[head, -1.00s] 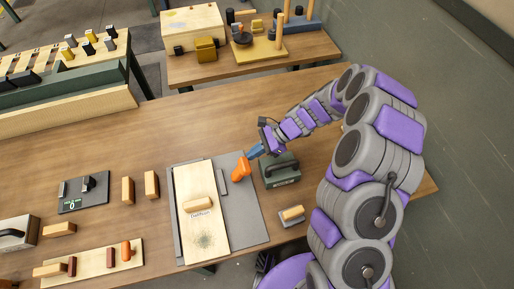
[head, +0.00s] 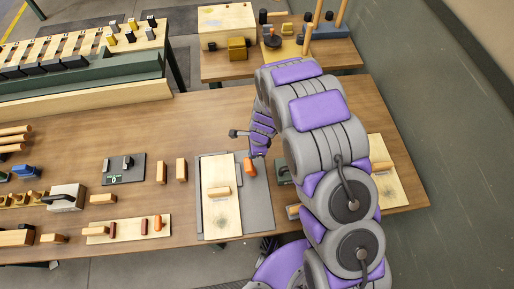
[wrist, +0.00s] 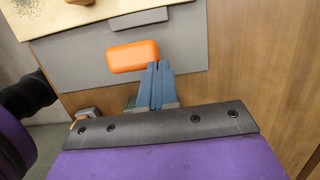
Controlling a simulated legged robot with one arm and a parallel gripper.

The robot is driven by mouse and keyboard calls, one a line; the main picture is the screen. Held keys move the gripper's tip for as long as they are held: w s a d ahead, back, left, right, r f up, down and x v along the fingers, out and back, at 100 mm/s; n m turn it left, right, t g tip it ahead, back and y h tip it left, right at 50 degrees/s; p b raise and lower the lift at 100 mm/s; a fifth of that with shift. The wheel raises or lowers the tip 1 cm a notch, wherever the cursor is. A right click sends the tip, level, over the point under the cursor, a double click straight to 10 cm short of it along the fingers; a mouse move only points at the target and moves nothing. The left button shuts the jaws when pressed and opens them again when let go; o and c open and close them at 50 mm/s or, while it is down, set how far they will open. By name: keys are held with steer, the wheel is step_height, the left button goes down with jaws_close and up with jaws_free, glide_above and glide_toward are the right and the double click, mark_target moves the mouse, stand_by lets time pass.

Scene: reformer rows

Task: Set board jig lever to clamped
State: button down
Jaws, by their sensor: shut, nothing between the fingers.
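The board jig is a grey plate (head: 259,207) with a pale wooden board (head: 217,222) on it. Its orange lever handle (head: 250,168) stands at the plate's upper right, beside the board. In the wrist view the handle (wrist: 134,55) is a rounded orange block over the grey plate (wrist: 85,70). My gripper (wrist: 158,66) has blue fingers, shut together and empty, with the tips at the handle's near edge. I cannot tell whether they touch it. In the head view my wrist is just above the handle and the fingertips are hard to make out.
A dark plate with a small lever (head: 124,168) and two upright wooden blocks (head: 171,172) stand left of the jig. A dark green box (head: 284,172) right of it is partly hidden by my arm. Another pale board (head: 388,185) lies at the right. The table's back middle is clear.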

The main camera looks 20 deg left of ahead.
steer(key=shift+s+a+f+p, duration=0.1)
steer(key=shift+s+a+p, duration=0.3)
steer(key=shift+a+p, duration=0.3)
steer(key=shift+s+a+f+p, duration=0.1)
steer(key=shift+s+a+p, duration=0.35)
steer(key=shift+p, duration=0.35)
steer(key=shift+s+a+f, duration=0.15)
steer(key=shift+s+a, duration=0.05)
steer(key=shift+a, duration=0.3)
steer(key=shift+s+a+f, duration=0.1)
steer(key=shift+s+a, duration=0.1)
steer(key=shift+a, duration=0.25)
